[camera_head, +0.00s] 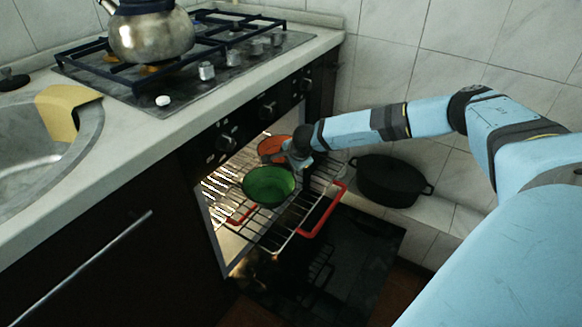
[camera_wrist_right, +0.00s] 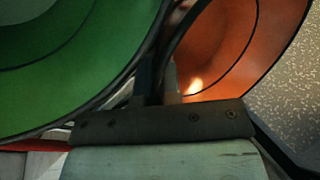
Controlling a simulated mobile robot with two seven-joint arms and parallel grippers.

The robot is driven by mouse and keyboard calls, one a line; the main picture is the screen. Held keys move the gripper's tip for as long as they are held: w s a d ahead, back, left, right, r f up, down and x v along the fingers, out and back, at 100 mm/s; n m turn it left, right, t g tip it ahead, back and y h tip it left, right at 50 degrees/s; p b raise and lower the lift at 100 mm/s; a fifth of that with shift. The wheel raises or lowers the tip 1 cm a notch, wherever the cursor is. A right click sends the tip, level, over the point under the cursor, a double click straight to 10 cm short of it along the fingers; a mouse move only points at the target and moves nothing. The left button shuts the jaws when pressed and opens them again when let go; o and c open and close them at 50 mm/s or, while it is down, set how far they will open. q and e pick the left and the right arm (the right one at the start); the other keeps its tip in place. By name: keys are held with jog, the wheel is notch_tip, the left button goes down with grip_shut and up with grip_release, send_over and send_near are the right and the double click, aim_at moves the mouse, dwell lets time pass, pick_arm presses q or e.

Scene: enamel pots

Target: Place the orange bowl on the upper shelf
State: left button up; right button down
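The orange bowl (camera_head: 270,148) is at the oven opening, behind and right of the green bowl (camera_head: 269,186). My right gripper (camera_head: 298,160) reaches in from the right, at the orange bowl's near right rim. In the right wrist view, its two fingers (camera_wrist_right: 158,80) are close together, one on each side of the orange bowl's rim (camera_wrist_right: 222,45). The green bowl (camera_wrist_right: 60,60) lies close beside the outer finger there. The head view does not show whether the orange bowl rests on the rack. My left gripper is not in view.
The wire oven rack (camera_head: 262,232) is pulled out, with a red-handled piece (camera_head: 322,212) at its right. A black pot (camera_head: 388,180) stands on the ledge further right. Above the oven are the counter, the stove (camera_head: 215,70) and a kettle (camera_head: 150,35).

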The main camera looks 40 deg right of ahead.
jog(key=c, duration=1.3)
grip_release()
jog(key=shift+r, duration=0.1)
